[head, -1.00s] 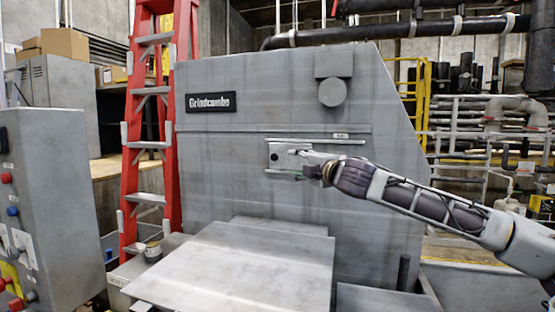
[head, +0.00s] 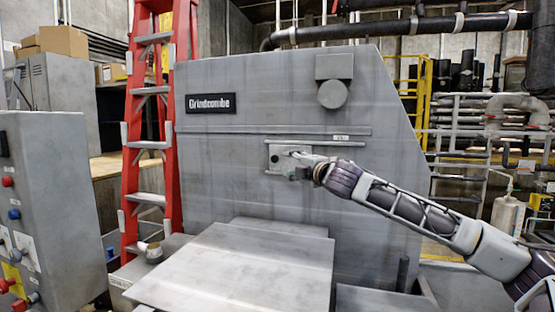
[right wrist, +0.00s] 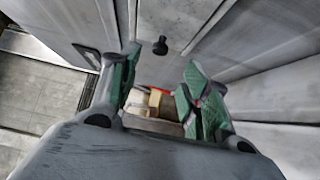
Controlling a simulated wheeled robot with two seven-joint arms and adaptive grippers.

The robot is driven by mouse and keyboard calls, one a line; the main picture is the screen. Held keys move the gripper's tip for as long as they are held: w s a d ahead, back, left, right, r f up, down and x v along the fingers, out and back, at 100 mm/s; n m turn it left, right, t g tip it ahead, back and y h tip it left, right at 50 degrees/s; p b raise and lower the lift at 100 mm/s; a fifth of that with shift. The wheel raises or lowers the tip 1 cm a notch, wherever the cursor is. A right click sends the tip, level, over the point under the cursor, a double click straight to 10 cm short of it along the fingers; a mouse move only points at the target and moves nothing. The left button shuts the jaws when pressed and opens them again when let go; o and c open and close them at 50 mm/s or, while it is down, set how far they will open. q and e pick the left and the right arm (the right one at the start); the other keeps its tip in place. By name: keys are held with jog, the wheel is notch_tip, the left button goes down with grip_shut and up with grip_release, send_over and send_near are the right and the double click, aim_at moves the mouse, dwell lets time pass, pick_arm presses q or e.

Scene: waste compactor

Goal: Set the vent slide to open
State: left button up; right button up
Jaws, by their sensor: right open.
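The vent slide (head: 275,152) is a small light-grey plate between two horizontal rails on the grey compactor's front. It sits at the left end of the rails in the head view. My right gripper (head: 298,166) is in front of the plate and hides part of it. In the right wrist view my right gripper (right wrist: 160,78) has its green-padded fingers apart with nothing between them. A dark knob (right wrist: 160,46) stands on the plate just beyond the fingertips, apart from both fingers. My left gripper is in neither view.
The compactor body (head: 230,160) fills the middle, with a flat grey table (head: 235,265) low in front. A control box (head: 45,200) with buttons stands at the left. A red ladder (head: 150,130) leans beside the compactor. Bare panel lies right of the slide plate along the rails.

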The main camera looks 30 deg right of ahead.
aim_at(276, 160)
jog(key=shift+w+d+r+p, duration=0.15)
jog(key=shift+w+p, duration=0.5)
jog(key=shift+w, duration=0.9)
jog(key=shift+w+d+f+p, duration=0.1)
jog(key=shift+w+p, duration=0.5)
jog(key=shift+w, duration=0.9)
jog(key=shift+w+d+p, duration=0.15)
jog(key=shift+w+p, duration=0.6)
jog(key=shift+w, duration=1.25)
grip_shut()
